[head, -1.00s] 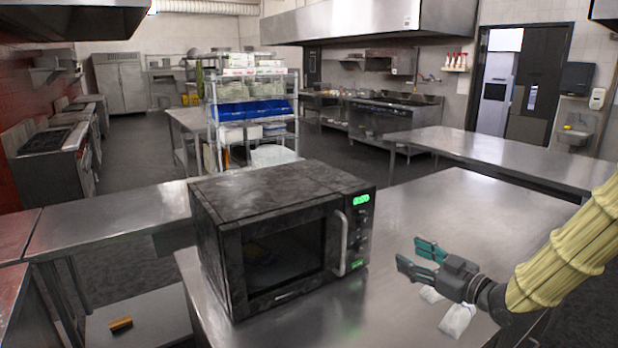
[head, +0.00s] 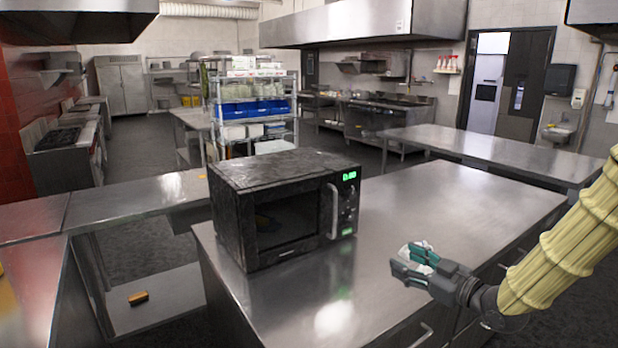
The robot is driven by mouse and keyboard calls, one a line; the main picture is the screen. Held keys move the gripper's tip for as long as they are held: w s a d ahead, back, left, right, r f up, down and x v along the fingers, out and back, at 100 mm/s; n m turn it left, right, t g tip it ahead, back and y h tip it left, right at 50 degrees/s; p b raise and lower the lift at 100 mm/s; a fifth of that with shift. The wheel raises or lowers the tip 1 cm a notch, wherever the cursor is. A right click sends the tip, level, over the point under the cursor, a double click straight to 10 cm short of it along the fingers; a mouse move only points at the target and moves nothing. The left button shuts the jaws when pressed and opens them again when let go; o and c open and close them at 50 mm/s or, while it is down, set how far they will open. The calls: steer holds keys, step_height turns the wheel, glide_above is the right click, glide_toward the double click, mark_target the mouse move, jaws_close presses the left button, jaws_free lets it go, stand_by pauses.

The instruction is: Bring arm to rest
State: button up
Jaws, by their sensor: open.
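My gripper (head: 412,262) is at the right of the head view, over the near right part of the steel table (head: 340,285). Its teal-padded fingers point left and are apart, with nothing seen between them. My arm comes in from the right edge in a ribbed yellow cover. A white and teal thing shows just behind the fingers and is partly hidden by them. A black microwave (head: 262,165) stands on the table to the left of my gripper, apart from it. Its door is shut and its display glows green.
A long steel counter (head: 480,155) stands behind the table. A wire shelf rack (head: 250,88) with blue bins is behind the microwave. A brown block (head: 138,298) lies on a low shelf at left. The table surface right of the microwave is largely clear.

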steer(key=s+f+m+g+h, duration=0.1)
steer(key=f, duration=0.5)
steer(key=s+f+m+g+h+b, duration=0.1)
steer(key=f, duration=0.6)
steer(key=s+a+f+m+g+h, duration=0.1)
steer(key=s+f+m, duration=0.1)
steer(key=f, duration=0.5)
steer(key=shift+a+h+b, duration=0.1)
steer(key=shift+h+b, duration=0.2)
steer(key=shift+b, duration=0.05)
steer(key=s+f+m+g+h+b, duration=0.25)
steer(key=s+f, duration=0.75)
steer(key=f, duration=0.5)
steer(key=s+f+m+g+h, duration=0.1)
steer(key=s+f+g, duration=0.1)
steer(key=s+f, duration=0.3)
steer(key=s+f+m+g+h+b, duration=0.1)
steer(key=s+f+g, duration=0.2)
steer(key=s, duration=1)
steer(key=s+f+m+g+h, duration=0.1)
steer(key=s+f+m+g, duration=0.1)
steer(key=s+f, duration=0.7)
steer(key=shift+s+f+g+h, duration=0.25)
steer(key=shift+s+g+h, duration=0.1)
steer(key=shift+g, duration=0.4)
steer(key=shift+w, duration=0.1)
steer(key=shift+c, duration=1.7)
